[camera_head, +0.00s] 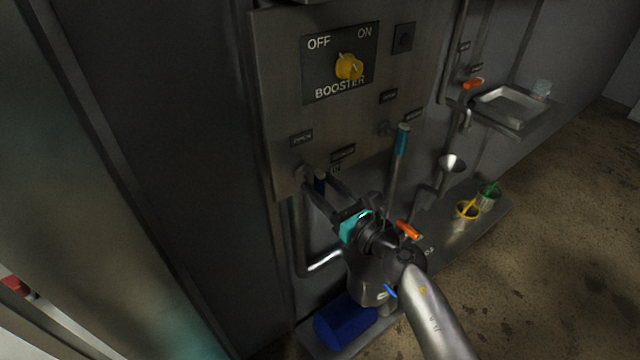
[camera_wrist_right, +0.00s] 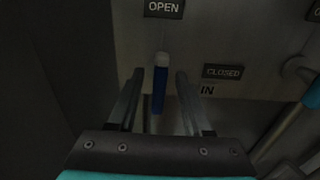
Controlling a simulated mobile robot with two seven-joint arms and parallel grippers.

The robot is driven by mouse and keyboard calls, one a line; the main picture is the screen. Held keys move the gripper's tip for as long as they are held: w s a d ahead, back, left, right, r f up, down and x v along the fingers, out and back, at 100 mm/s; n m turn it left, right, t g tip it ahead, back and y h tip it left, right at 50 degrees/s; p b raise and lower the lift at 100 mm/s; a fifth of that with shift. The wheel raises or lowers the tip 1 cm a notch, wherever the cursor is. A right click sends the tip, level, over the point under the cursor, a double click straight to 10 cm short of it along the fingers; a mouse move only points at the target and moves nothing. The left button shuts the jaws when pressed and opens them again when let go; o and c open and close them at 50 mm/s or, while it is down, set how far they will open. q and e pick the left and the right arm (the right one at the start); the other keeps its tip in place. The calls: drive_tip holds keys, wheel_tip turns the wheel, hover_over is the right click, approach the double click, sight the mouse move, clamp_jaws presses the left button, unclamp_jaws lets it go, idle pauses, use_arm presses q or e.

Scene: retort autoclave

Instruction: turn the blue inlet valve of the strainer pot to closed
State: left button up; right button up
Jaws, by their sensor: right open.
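The blue inlet valve handle (camera_wrist_right: 158,92) stands upright in the right wrist view, with a pale tip at its top. Its tip points up toward the OPEN label (camera_wrist_right: 164,8); the CLOSED label (camera_wrist_right: 223,72) is to its right, above the word IN. My right gripper (camera_wrist_right: 157,84) is open, with one finger on each side of the handle and a visible gap on both sides. In the head view the blue handle (camera_head: 320,183) shows small between the fingers of my right gripper (camera_head: 318,186). The strainer pot is mostly hidden or cannot be made out. My left gripper is not in view.
A panel with a yellow BOOSTER knob (camera_head: 349,66) is above. A teal-handled lever (camera_head: 402,140) and an orange handle (camera_head: 408,230) are close to my right wrist. A blue object (camera_head: 343,322) lies below. Yellow (camera_head: 467,211) and green (camera_head: 489,196) cups stand at the right.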

drive_tip(key=shift+w+a, duration=0.3)
drive_tip(key=shift+w, duration=0.1)
clamp_jaws()
idle(0.4)
